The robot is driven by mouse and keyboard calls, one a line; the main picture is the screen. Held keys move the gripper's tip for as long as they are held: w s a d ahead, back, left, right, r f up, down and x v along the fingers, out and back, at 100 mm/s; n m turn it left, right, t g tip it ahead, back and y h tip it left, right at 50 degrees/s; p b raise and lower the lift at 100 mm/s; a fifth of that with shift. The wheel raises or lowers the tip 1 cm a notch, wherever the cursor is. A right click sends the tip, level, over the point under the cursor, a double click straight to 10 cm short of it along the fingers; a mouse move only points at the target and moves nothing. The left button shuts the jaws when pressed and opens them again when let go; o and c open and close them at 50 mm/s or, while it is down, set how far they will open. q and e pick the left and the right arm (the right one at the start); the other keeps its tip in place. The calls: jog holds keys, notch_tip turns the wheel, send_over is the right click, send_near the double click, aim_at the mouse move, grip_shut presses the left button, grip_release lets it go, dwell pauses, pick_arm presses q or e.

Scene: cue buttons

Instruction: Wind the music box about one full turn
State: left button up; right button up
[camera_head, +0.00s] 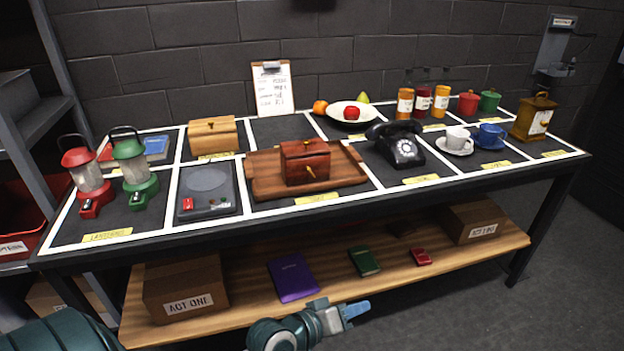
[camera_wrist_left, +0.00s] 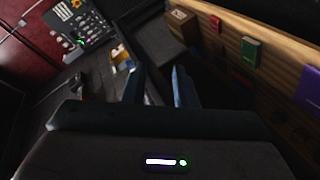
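A dark red wooden box (camera_head: 304,163) sits on a brown wooden tray (camera_head: 262,180) in the middle of the table. A small brass piece, perhaps a winding key, shows on its front; it looks most like the music box. A lighter wooden box (camera_head: 212,136) stands behind it to the left. My left gripper (camera_head: 356,310) is low in front of the lower shelf, well below and apart from the red box. In the left wrist view its two blue fingers (camera_wrist_left: 158,82) are apart with nothing between them. My right gripper is in neither view.
A green lantern (camera_head: 133,170) and a red one stand at the table's left end. A black telephone (camera_head: 397,146) stands right of the tray. The table's front edge (camera_head: 330,214) and lower shelf (camera_head: 330,285), with books and cartons, lie beyond my left gripper.

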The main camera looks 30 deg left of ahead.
pick_arm(q)
jog(key=w+a+r+n+t+y, duration=0.4)
jog(key=w+r+n+t+y, duration=0.1)
jog(key=r+n, duration=0.5)
jog(key=w+a+r+n+t+y, duration=0.45)
jog(key=w+r+n, duration=0.2)
jog(key=n, duration=0.55)
jog(key=n+g+y, duration=1)
jog(key=n+g, duration=0.1)
jog(key=n, duration=1.3)
send_near(312, 174)
jog(key=shift+m, duration=0.3)
jog(key=p+x, duration=0.1)
jog(key=x, duration=0.8)
jog(key=shift+a+r, duration=0.1)
jog(key=shift+a, duration=0.15)
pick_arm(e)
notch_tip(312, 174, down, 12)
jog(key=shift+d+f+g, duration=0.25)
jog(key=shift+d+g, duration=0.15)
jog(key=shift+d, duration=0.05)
pick_arm(q)
grip_shut()
